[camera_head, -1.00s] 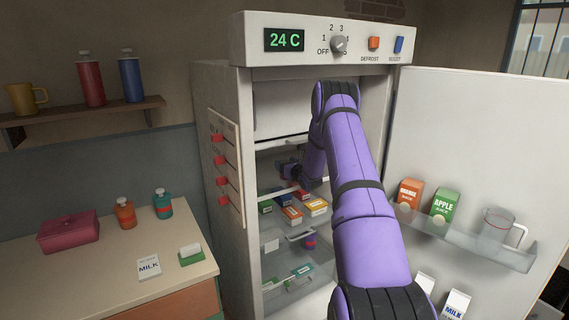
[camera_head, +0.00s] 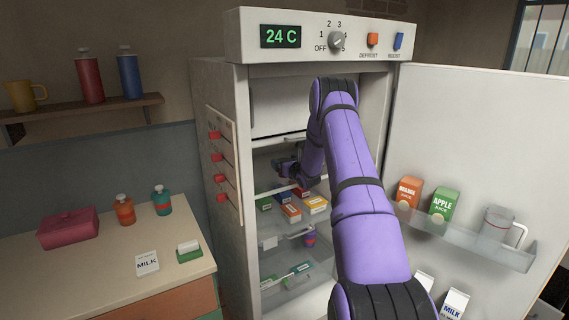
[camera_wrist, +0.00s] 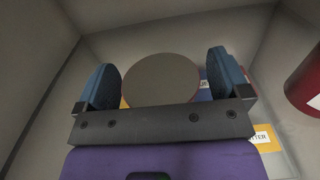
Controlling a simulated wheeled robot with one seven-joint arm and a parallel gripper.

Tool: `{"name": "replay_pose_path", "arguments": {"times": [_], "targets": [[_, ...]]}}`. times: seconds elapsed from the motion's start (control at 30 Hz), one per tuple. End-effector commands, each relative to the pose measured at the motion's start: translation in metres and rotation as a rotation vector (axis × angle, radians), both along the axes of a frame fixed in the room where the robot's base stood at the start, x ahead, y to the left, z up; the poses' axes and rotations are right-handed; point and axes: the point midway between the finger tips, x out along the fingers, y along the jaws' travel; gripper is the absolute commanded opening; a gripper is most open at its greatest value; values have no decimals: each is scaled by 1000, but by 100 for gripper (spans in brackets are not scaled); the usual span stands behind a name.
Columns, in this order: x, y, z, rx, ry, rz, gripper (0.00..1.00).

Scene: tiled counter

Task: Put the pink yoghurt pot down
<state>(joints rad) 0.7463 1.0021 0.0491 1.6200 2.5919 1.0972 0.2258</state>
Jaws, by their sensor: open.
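My gripper (camera_wrist: 161,82) is inside the open fridge, over the upper shelf. In the wrist view its two blue fingers stand apart, on either side of a round, flat, grey-brown top (camera_wrist: 160,80). The top lies close to both fingers, with a narrow gap on the right. The side of this round thing is hidden, so I cannot tell its colour or whether it is the pink yoghurt pot. In the head view my arm hides most of the gripper. A small purple and pink pot (camera_head: 310,238) stands on a lower shelf.
A dark red round thing (camera_wrist: 308,82) stands to the right in the wrist view. Fridge walls are close on the left. The open door (camera_head: 480,150) stands right.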

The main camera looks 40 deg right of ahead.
Motion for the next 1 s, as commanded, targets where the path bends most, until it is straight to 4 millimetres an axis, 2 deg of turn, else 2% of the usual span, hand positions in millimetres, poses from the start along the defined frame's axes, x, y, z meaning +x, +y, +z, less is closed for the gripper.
{"name": "replay_pose_path", "arguments": {"times": [0.17,0.6,0.8,1.0], "targets": [[-13,2,2,0,0,-1,95],[-94,22,1,1,2,-1,95],[-113,27,2,-1,1,-1,95],[-117,28,2,-1,-1,0,95]]}}
